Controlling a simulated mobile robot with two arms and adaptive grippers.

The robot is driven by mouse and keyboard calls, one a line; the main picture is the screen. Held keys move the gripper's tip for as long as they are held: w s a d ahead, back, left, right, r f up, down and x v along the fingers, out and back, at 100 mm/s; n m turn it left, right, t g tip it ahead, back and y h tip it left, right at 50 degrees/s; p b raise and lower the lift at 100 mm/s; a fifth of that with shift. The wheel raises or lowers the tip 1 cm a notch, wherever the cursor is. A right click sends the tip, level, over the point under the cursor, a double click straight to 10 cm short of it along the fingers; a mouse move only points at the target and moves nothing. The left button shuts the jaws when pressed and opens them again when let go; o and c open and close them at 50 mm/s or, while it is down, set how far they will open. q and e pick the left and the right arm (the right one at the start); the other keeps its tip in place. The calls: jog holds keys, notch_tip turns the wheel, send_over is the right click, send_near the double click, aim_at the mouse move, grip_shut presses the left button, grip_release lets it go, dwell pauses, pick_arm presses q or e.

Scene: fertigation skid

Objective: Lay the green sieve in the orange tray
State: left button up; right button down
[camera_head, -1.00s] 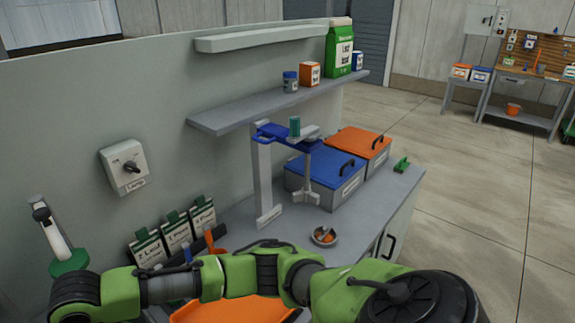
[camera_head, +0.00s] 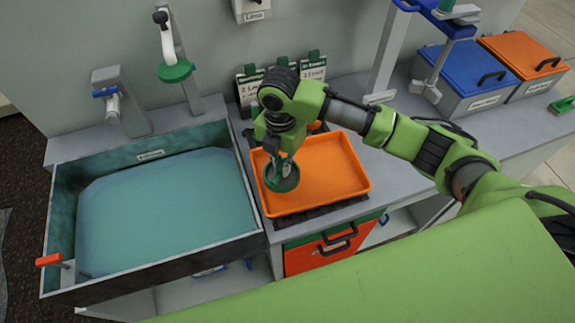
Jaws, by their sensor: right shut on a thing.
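The orange tray (camera_head: 335,172) lies on the counter beside the sink basin, and its floor looks mostly bare. My right gripper (camera_head: 279,161) points down over the left part of the tray, shut on the green sieve (camera_head: 282,183). The sieve shows as a dark green ring just below the fingers, roughly level. I cannot tell whether it touches the tray floor or hangs a little above it. My right arm crosses over the tray's upper right side. My left gripper is not in view.
A sink basin of teal water (camera_head: 165,205) lies left of the tray. A green-ringed fixture (camera_head: 175,72) stands behind it. Labelled cards (camera_head: 285,80) stand behind the tray. A blue-lidded box (camera_head: 460,70) and an orange-lidded box (camera_head: 524,52) stand at the right.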

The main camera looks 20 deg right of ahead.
jog(key=f, duration=0.1)
jog(key=w+d+f, duration=0.1)
jog(key=w+f, duration=0.1)
jog(key=shift+w+d+f+p, duration=0.15)
jog(key=shift+d+p, duration=0.15)
notch_tip(320, 180, down, 2)
jog(key=shift+f+p, duration=0.1)
jog(key=shift+p, duration=0.65)
jog(key=shift+f, duration=0.45)
jog(key=shift+f, duration=0.1)
jog(key=c, duration=2.1)
grip_release()
jog(key=shift+c, duration=0.2)
